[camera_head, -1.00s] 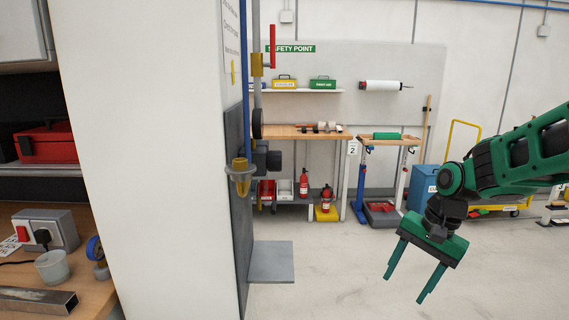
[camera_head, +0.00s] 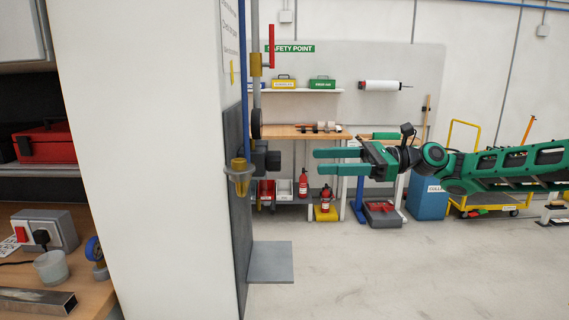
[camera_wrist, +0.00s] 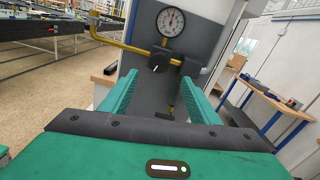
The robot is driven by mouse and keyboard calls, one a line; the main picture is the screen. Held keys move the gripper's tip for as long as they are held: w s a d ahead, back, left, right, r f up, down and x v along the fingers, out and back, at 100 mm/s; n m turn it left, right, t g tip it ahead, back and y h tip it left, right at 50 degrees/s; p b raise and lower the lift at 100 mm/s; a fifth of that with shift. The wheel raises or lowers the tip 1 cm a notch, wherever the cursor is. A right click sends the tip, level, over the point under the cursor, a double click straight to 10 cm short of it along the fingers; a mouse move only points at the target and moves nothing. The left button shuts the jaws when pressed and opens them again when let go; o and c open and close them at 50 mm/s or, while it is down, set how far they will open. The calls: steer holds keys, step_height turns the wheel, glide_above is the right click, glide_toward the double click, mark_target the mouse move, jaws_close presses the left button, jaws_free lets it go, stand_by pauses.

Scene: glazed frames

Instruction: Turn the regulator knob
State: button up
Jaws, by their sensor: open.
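The regulator knob is dark and sticks out to the right of the wall panel in the head view (camera_head: 274,160). In the wrist view it is a black knob (camera_wrist: 156,66) with a white mark, on a dark block below a round gauge (camera_wrist: 171,22). My gripper (camera_head: 316,161) is open and empty, with its two green fingers pointing left at about the knob's height. A gap shows between the fingertips and the knob. In the wrist view the knob appears between the two fingertips (camera_wrist: 158,76).
A yellow pipe (camera_wrist: 115,42) runs into the regulator. A red lever (camera_head: 272,46) is above.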

mark_target(274, 161)
steer(key=a, duration=1)
steer(key=shift+a, duration=0.35)
steer(key=shift+c, duration=0.7)
steer(key=shift+r, duration=0.1)
steer(key=c, duration=0.9)
